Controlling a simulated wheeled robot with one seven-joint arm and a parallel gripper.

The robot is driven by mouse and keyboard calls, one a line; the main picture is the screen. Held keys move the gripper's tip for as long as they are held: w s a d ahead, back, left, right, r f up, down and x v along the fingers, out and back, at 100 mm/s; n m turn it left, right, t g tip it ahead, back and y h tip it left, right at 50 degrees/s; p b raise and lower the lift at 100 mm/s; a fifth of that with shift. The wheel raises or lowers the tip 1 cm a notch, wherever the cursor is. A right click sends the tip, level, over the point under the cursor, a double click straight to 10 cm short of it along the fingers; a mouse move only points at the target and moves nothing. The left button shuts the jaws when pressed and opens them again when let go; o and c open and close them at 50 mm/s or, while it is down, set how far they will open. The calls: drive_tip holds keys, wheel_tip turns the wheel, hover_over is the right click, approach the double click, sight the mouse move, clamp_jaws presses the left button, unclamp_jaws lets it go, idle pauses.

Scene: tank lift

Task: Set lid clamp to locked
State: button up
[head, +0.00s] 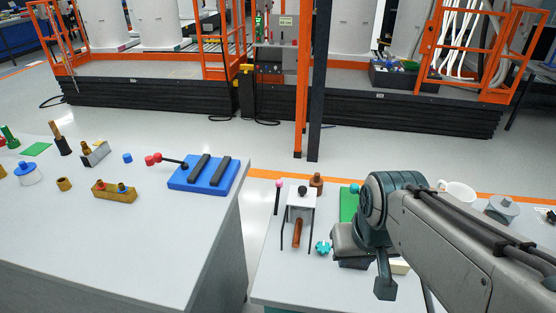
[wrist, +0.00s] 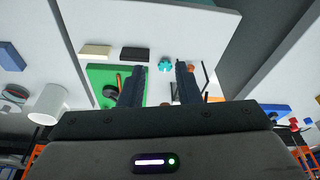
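I cannot tell for certain which part is the lid clamp. A blue block (head: 203,173) with two dark bars and a black lever (head: 172,162) lies at the right edge of the left table. The lever points left and ends in red knobs (head: 153,159). The blue block also shows at the right of the wrist view (wrist: 262,115). My gripper (wrist: 160,82) is open and empty, its two dark fingers apart over the right table. In the head view my arm hides part of that table, and the gripper is well right of the blue block.
The right table holds a white stand (head: 301,196) with a black knob, a teal knob (head: 323,247), a green mat (head: 348,204) and a white mug (head: 459,192). A brass block (head: 114,191) and several small parts lie on the left table (head: 90,255). A gap separates the tables.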

drive_tip(key=w+a+r+n, duration=0.1)
drive_tip(key=w+a, duration=0.1)
drive_tip(key=w, duration=0.6)
drive_tip(key=w+a+r+n, duration=0.1)
drive_tip(key=w+a, duration=0.1)
drive_tip(key=w, duration=0.7)
drive_tip(key=n+t+p, duration=0.1)
drive_tip(key=n+t, duration=0.1)
drive_tip(key=n, duration=0.1)
approach(279, 182)
drive_tip(key=p+x, duration=0.2)
drive_tip(key=x, duration=0.9)
clamp_jaws()
